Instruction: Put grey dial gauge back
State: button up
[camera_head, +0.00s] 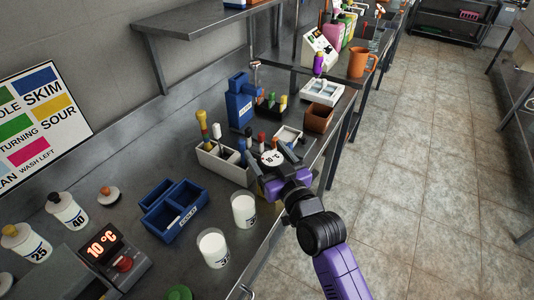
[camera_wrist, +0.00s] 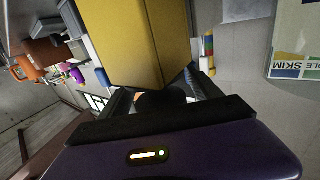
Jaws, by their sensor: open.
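A dial gauge with a round white face marked "10°C" (camera_head: 271,158) shows at the fingers of my gripper (camera_head: 270,161), over the steel bench. My gripper is open. I cannot tell whether the gauge touches the fingers or what supports it. In the wrist view, a dark rounded part lies between the spread fingers of my gripper (camera_wrist: 157,96); I cannot tell if it is the gauge. A large yellow block (camera_wrist: 132,40) fills the upper middle there, close to the camera, and hides what is behind it.
A white caddy (camera_head: 222,160) with handled tools stands just left of my gripper. Blue bins (camera_head: 172,207), two white beakers (camera_head: 243,210) and a red "10°C" display (camera_head: 103,243) stand nearer. A blue container (camera_head: 240,100) and brown box (camera_head: 319,118) stand beyond. The floor at right is clear.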

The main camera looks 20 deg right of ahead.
jog(key=shift+r, duration=0.25)
jog(key=s+b, duration=0.1)
jog(key=s, duration=1.1)
jog(key=shift+d, duration=0.2)
jog(key=shift+f, duration=0.1)
jog(key=s+f+g, duration=0.1)
jog(key=s+f, duration=0.1)
jog(key=s, duration=1.4)
jog(key=s+a+f+g, duration=0.1)
jog(key=s+g, duration=0.1)
jog(key=s, duration=1.4)
jog(key=shift+s+a+f+h, duration=0.2)
jog(key=shift+s+f+h, duration=0.1)
jog(key=shift+f, duration=0.1)
jog(key=shift+w, duration=0.1)
